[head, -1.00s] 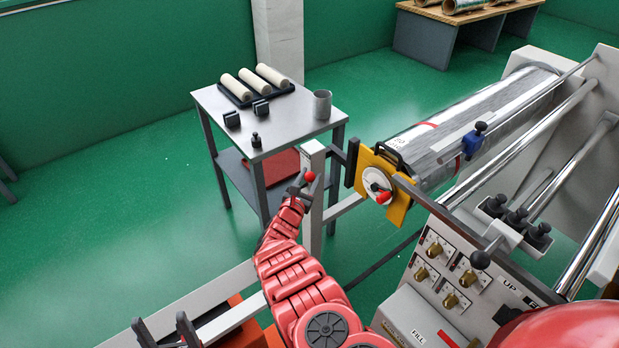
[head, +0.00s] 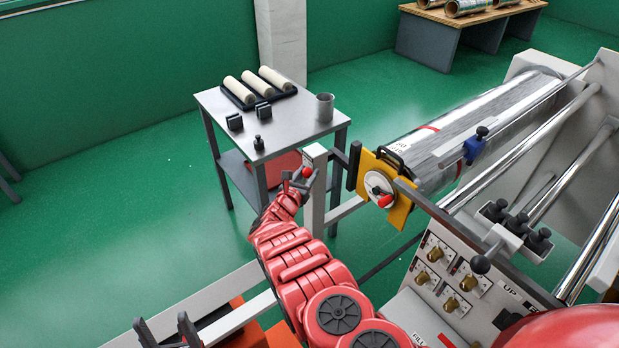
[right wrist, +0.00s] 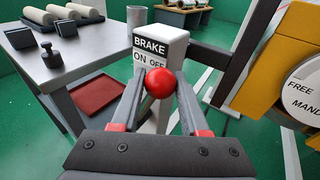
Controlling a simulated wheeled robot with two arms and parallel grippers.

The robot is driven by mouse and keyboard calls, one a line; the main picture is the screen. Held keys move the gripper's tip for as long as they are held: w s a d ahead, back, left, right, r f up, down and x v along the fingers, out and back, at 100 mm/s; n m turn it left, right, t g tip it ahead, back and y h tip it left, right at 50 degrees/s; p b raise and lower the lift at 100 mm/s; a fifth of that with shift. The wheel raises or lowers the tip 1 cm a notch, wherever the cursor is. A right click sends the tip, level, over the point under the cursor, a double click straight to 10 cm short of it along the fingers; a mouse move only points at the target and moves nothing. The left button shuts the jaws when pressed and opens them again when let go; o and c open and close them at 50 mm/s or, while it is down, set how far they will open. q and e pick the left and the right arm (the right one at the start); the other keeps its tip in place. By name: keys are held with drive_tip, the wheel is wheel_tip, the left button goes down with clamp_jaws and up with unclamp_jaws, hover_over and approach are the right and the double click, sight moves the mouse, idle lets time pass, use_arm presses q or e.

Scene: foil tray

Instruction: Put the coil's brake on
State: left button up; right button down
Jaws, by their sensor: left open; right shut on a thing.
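The brake lever ends in a red ball knob (head: 307,172), which also shows in the right wrist view (right wrist: 160,82). It sits in front of a white post (head: 316,180) whose label (right wrist: 150,55) reads BRAKE, with ON at left and OFF at right. My right gripper (head: 298,182) is shut on the knob, with one finger on each side of it in the right wrist view (right wrist: 160,95). The coil (head: 450,140) is a silver foil roll behind the yellow end plate (head: 398,212). My left gripper (head: 166,328) is open and empty at the lower left.
A grey side table (head: 285,135) behind the post holds white rolls, black blocks and a metal cup (head: 325,107). A control panel (head: 445,275) with brass knobs stands right of my right arm.

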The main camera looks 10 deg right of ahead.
drive_tip(key=shift+c, duration=2.2)
unclamp_jaws()
drive_tip(key=shift+s+a+r+p, duration=0.2)
drive_tip(key=shift+s+a+p, duration=0.1)
drive_tip(key=p+v, duration=0.1)
drive_tip(key=v, duration=0.3)
drive_tip(key=shift+s+a+f, duration=0.1)
drive_tip(key=shift+s+a, duration=0.05)
drive_tip(key=shift+s, duration=0.25)
drive_tip(key=p+v, duration=0.6)
drive_tip(key=v, duration=0.5)
drive_tip(key=shift+s+a, duration=0.25)
drive_tip(key=shift+s, duration=0.05)
